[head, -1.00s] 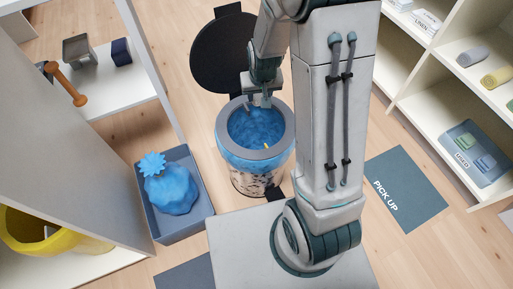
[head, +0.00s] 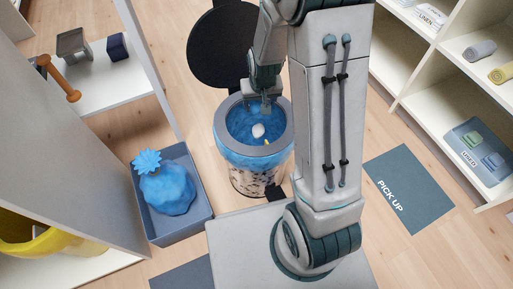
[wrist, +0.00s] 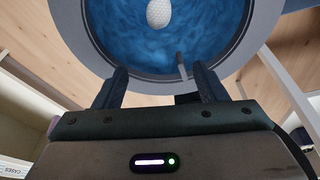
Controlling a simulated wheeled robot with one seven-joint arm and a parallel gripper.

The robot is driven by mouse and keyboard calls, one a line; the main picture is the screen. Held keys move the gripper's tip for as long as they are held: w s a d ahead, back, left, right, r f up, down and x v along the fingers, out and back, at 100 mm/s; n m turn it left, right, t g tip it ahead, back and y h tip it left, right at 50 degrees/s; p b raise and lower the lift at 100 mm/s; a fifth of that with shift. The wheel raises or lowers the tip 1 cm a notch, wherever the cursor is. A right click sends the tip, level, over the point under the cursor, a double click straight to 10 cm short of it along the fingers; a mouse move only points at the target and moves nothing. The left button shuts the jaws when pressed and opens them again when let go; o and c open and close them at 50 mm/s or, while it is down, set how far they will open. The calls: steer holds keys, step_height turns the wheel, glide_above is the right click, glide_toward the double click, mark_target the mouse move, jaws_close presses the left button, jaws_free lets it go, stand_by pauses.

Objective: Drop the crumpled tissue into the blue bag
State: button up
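The crumpled tissue (head: 258,130) is a small white ball inside the round opening of the bin lined with the blue bag (head: 240,122). It also shows in the wrist view (wrist: 159,13) against the blue lining. I cannot tell whether it rests on the lining or is in the air. My gripper (head: 266,106) is over the far part of the bin opening. In the wrist view its two fingers (wrist: 160,76) are spread apart with nothing between them, and the tissue is beyond them.
A small yellow item (head: 267,142) shows in the bin. The black round lid (head: 222,45) stands open behind it. A tied blue bag (head: 167,190) sits in a grey-blue tray (head: 205,213) at left. Shelves stand on both sides. A PICK UP mat (head: 408,190) lies at right.

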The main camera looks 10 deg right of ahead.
steer(key=p+v, duration=0.6)
steer(key=v, duration=0.7)
steer(key=shift+r, duration=0.4)
